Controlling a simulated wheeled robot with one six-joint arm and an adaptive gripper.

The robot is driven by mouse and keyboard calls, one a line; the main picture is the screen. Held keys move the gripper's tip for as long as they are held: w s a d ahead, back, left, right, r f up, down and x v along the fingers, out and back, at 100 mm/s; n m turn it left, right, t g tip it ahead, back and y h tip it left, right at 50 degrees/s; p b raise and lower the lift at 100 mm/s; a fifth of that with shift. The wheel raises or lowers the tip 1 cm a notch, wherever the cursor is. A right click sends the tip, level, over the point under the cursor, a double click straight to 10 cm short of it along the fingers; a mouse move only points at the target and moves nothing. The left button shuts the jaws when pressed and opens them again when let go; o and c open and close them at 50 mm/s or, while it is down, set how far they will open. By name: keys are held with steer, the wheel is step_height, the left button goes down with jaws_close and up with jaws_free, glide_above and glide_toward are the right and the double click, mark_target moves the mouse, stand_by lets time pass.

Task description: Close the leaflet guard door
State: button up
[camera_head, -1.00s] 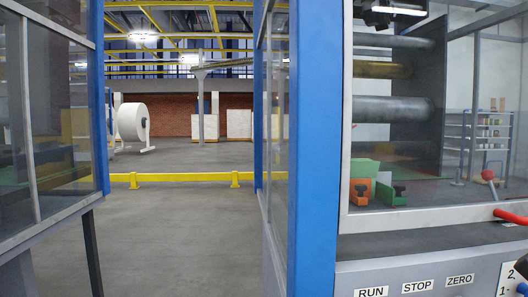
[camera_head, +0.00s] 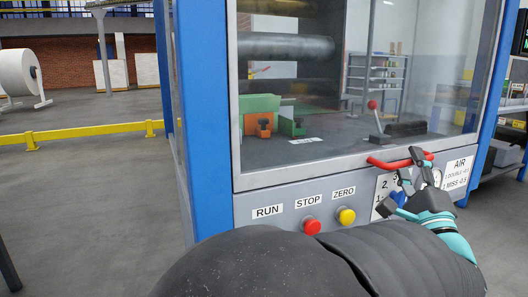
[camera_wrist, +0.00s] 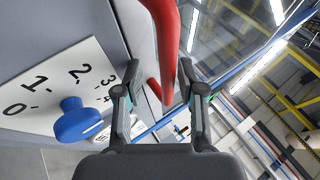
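The leaflet guard door is a clear pane in a grey frame (camera_head: 320,172) on the front of the blue-posted machine. Its frame lies along the top of the control panel; I cannot tell whether a small gap remains. A red bar handle (camera_head: 385,163) runs along its lower right edge. My gripper (camera_head: 411,165) is at the handle's right part. In the wrist view, the red handle (camera_wrist: 168,30) comes between the two spread fingers (camera_wrist: 160,85). My gripper is open and not closed on it. My dark arm hides part of the lower panel.
Below the door are a red STOP button (camera_head: 312,226), a yellow ZERO button (camera_head: 346,216) and a RUN label. A numbered dial plate with a blue knob (camera_wrist: 78,120) is close beside my gripper. A red-knobbed lever (camera_head: 374,112) stands behind the pane.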

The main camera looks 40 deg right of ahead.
steer(key=shift+a+r, duration=0.1)
steer(key=v, duration=0.7)
steer(key=shift+s+a, duration=0.15)
stand_by(0.7)
